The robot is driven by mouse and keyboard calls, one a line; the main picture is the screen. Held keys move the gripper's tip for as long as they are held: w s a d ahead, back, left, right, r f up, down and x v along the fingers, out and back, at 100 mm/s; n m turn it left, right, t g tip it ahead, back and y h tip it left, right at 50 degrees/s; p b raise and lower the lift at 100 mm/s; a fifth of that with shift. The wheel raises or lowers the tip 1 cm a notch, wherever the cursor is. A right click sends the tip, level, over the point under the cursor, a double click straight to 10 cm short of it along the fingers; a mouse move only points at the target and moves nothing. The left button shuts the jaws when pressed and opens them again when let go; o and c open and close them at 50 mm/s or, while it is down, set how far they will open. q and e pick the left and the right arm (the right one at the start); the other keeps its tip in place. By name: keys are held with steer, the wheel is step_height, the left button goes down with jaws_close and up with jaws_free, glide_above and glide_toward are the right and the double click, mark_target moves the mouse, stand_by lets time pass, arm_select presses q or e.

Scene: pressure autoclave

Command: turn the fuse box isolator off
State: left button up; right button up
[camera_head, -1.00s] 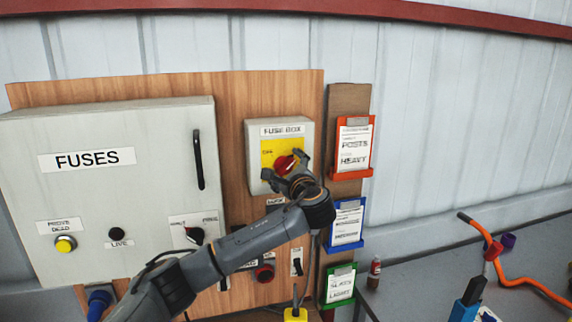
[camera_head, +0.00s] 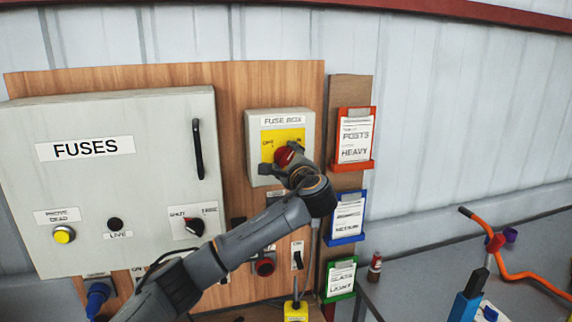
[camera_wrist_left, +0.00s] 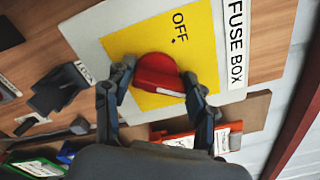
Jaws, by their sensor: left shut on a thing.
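The fuse box (camera_head: 255,150) is a pale box on the wooden board, with a yellow plate (camera_head: 268,136) on its front. Its red isolator knob (camera_head: 284,154) also shows in the left wrist view (camera_wrist_left: 156,72), with a white mark near its lower right edge. The OFF label (camera_wrist_left: 180,26) is above the knob there, apart from the mark. My left gripper (camera_head: 288,172) is shut on the knob, one finger on each side of it in the wrist view (camera_wrist_left: 157,84). The gripper hides part of the knob in the head view. My right gripper is not in view.
The large FUSES cabinet (camera_head: 110,190) with a black handle stands left of the fuse box. Orange (camera_head: 355,165), blue (camera_head: 345,238) and green (camera_head: 340,296) card holders hang close to the right. Switches sit below. The corrugated wall further right is clear.

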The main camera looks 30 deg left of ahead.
arm_select(q)
steer(key=n+b, duration=0.8)
steer(key=shift+s+f, duration=0.15)
steer(key=shift+f, duration=0.2)
steer(key=n+b, duration=0.3)
steer(key=n, duration=0.1)
steer(key=shift+a+b, duration=0.1)
steer(key=shift+b, duration=0.2)
steer(key=shift+n+b, duration=1)
steer(key=shift+n, duration=1.2)
steer(key=o, duration=1.1)
